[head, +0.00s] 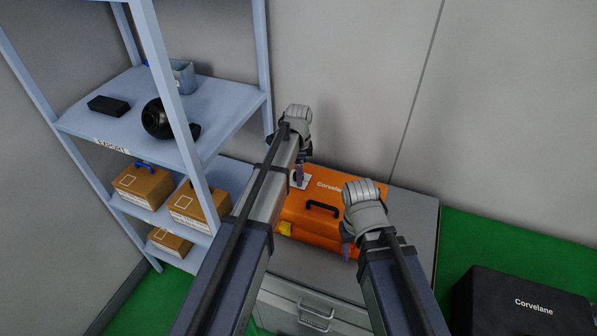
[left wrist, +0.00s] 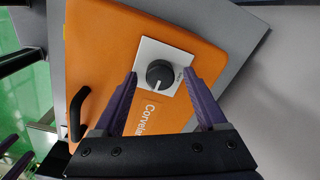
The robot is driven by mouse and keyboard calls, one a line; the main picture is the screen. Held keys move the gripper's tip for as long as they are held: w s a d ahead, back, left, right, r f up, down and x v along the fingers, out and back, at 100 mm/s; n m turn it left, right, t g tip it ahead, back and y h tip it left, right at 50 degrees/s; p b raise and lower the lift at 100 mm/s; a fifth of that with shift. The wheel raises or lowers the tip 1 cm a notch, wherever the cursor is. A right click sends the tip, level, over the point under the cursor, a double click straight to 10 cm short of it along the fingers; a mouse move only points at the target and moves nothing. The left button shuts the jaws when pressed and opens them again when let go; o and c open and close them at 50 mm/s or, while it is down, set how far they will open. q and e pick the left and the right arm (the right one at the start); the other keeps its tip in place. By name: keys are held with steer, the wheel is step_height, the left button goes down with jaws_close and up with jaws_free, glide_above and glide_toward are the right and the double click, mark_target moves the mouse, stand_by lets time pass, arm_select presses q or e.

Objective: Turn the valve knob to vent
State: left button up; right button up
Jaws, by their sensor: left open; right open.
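The valve knob (left wrist: 160,73) is round and black with a white pointer line that points toward the bottom of the left wrist view. It sits on a white square plate (left wrist: 150,48) on top of the orange case (head: 296,222). Small lettering on the plate is too small to read. My left gripper (head: 300,178) is open above the plate, its purple fingers on either side of the knob in the left wrist view; I cannot tell if they touch it. In the head view the knob is hidden by this gripper. My right gripper (head: 347,243) is open and empty near the case's right side.
The case, with a black handle (head: 322,208), lies on a grey drawer cabinet (head: 412,215). A shelf (head: 220,105) with boxes (head: 143,185) and a black round object (head: 157,118) stands at left. A black case (head: 520,303) is at lower right.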

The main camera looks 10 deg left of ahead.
arm_select(q)
steer(key=shift+s+r+p, duration=0.15)
steer(key=shift+r+p, duration=3.65)
steer(key=shift+r, duration=0.1)
steer(key=shift+f, duration=0.1)
steer(key=shift+s, duration=0.25)
steer(key=s+a+n, duration=0.3)
steer(key=s+n, duration=1.1)
steer(key=s, duration=0.5)
steer(key=s+d+f+m+b, duration=0.1)
steer(key=s+d+f+b, duration=0.2)
steer(key=d+f+b, duration=0.2)
steer(key=s+d+f+m+y+b, duration=0.1)
steer(key=s+d+f+b, duration=0.1)
steer(key=d+f+b, duration=0.3)
steer(key=shift+s+d+f+m+g+b, duration=0.3)
steer(key=shift+s+d+f+m+b, duration=0.15)
steer(key=shift+b, duration=0.15)
